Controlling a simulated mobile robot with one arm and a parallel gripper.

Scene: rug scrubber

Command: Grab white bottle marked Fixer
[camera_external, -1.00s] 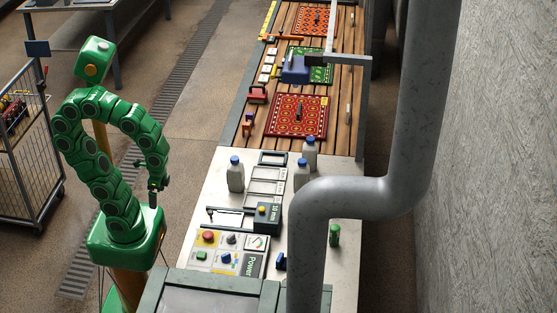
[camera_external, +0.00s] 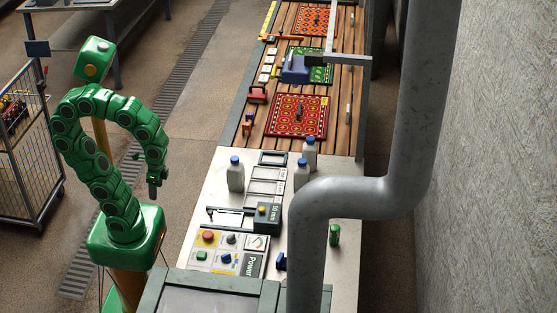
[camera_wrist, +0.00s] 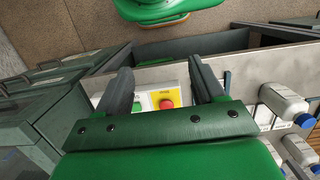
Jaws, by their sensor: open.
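Three white bottles with blue caps stand upright on the light worktop: a left bottle (camera_external: 235,178), a middle bottle (camera_external: 302,178) and a back bottle (camera_external: 310,155). Their labels are too small to read, so I cannot tell which is marked Fixer. My gripper (camera_external: 153,187) hangs left of the worktop, well apart from the bottles. In the wrist view my gripper (camera_wrist: 162,82) has its two fingers spread with nothing between them. A white bottle (camera_wrist: 282,102) and another (camera_wrist: 297,149) show at the right edge there.
A control panel (camera_external: 208,253) with buttons and a dark device (camera_external: 267,218) stand at the near worktop. A thick grey pipe (camera_external: 340,193) hides part of the right side. Rugs (camera_external: 297,116) lie on the slatted table behind. A wire cart (camera_external: 22,150) stands left.

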